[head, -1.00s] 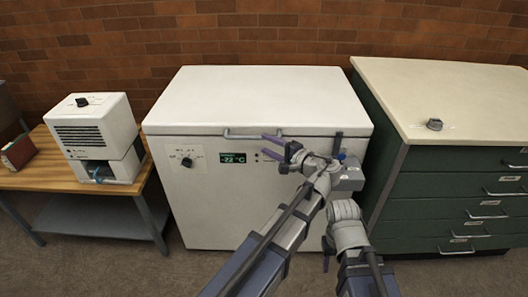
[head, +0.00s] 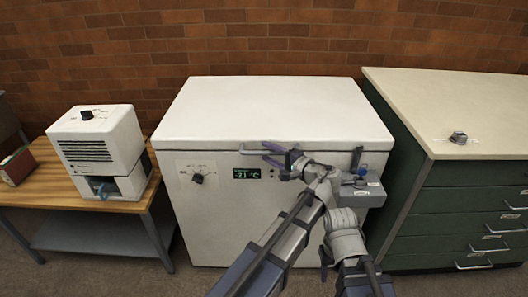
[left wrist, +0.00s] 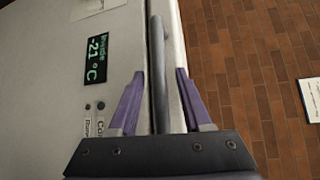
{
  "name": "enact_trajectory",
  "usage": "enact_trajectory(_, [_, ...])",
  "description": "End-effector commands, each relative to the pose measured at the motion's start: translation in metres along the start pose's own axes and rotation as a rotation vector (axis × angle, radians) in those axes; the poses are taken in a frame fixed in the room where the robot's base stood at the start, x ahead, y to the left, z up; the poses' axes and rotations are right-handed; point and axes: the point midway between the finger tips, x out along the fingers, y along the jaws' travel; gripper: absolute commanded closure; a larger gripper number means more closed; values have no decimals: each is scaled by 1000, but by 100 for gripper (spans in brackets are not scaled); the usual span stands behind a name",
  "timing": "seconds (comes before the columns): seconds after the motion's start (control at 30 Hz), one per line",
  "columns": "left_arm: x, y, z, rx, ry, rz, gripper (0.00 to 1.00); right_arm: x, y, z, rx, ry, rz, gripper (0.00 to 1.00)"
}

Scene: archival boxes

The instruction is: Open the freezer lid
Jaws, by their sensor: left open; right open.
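The white chest freezer (head: 225,220) stands against the wall with its lid (head: 275,105) closed. A grey bar handle (head: 252,151) runs along the lid's front edge. My left gripper (head: 268,154) is open at the handle. In the left wrist view, the handle (left wrist: 158,75) stands between the open purple fingers of the left gripper (left wrist: 158,95), with gaps on both sides. The freezer's display (head: 246,173) reads -21 °C. My right gripper (head: 326,258) is low in front of the freezer, open and partly hidden by its own arm.
A green drawer cabinet (head: 465,210) with a pale top stands close at the freezer's right. A small dark object (head: 458,138) lies on that top. At the left, a wooden table (head: 50,182) holds a white machine (head: 100,150). A brick wall (head: 270,40) is behind.

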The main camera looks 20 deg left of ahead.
Motion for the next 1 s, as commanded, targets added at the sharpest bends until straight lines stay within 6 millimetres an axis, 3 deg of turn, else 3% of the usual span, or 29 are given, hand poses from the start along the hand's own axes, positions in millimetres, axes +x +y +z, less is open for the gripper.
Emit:
enact_trajectory(0.13, [0, 0, 0, 0, 0, 0, 53, 0, 0, 0, 0, 0, 0, 50])
enact_trajectory(0.57, [0, 0, 0, 0, 0, 0, 100, 0, 0, 0, 0, 0, 0, 50])
enact_trajectory(1.0, [0, 0, 0, 0, -1, 1, 100, 0, 0, 0, 0, 0, 0, 50])
